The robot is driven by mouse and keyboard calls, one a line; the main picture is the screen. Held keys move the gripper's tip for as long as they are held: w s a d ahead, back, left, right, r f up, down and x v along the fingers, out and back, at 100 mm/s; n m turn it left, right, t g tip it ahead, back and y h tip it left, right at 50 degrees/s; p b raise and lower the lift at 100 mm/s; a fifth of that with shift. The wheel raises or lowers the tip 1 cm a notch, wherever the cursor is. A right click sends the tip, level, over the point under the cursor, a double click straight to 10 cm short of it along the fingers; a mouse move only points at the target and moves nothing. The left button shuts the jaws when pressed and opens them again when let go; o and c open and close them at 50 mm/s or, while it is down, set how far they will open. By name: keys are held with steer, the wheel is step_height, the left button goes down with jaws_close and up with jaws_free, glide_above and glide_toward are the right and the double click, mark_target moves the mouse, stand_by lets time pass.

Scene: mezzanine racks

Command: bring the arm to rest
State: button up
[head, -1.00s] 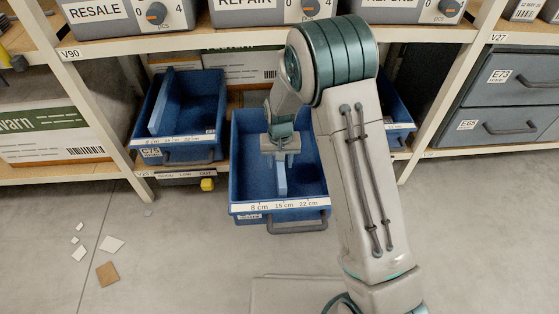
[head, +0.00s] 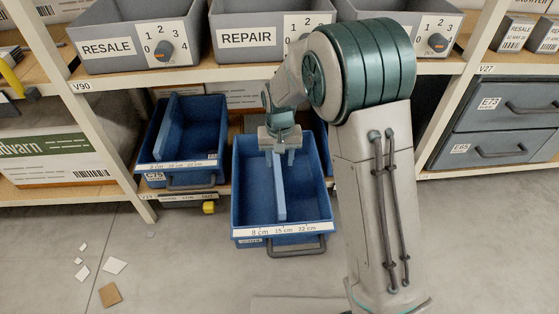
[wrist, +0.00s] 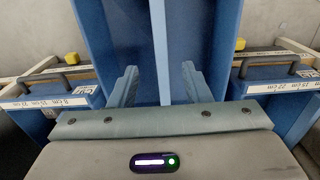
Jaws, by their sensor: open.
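My gripper (head: 281,154) is open and hangs above the rear part of a pulled-out blue drawer bin (head: 237,200) in the head view. The bin has a long lighter blue divider (head: 279,190) inside and a front scale marked 8, 15 and 22 cm. In the wrist view, my gripper's two fingers (wrist: 158,85) are spread apart on either side of the divider (wrist: 161,50), with nothing held between them. I cannot tell how far the fingertips are above the bin floor.
A second blue bin (head: 188,140) stands to the left on the lower shelf. Grey RESALE (head: 135,40) and REPAIR (head: 265,35) bins with dials stand on the shelf above. Grey drawers (head: 500,115) are at right. Scraps and a brown tile (head: 110,295) lie on the open floor.

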stand_by(0.3)
steer(key=s+d+r+p, duration=0.3)
steer(key=r+p, duration=0.2)
steer(key=r, duration=0.4)
steer(key=s+d+r+t+p, duration=0.1)
steer(key=s+d+r+p, duration=0.2)
steer(key=r+p, duration=0.35)
steer(key=s+d+r+p, duration=0.2)
steer(key=d+r+p, duration=0.15)
steer(key=r, duration=0.65)
steer(key=s+d+r+t+p, duration=0.1)
steer(key=s+d+r+p, duration=0.3)
steer(key=r, duration=0.5)
steer(key=s+d+r+m+p, duration=0.1)
steer(key=s+d+r+p, duration=0.2)
steer(key=s+r+p, duration=0.6)
steer(key=shift+s+d+m+t, duration=0.3)
steer(key=shift+s+d+t, duration=0.1)
steer(key=shift+s, duration=0.5)
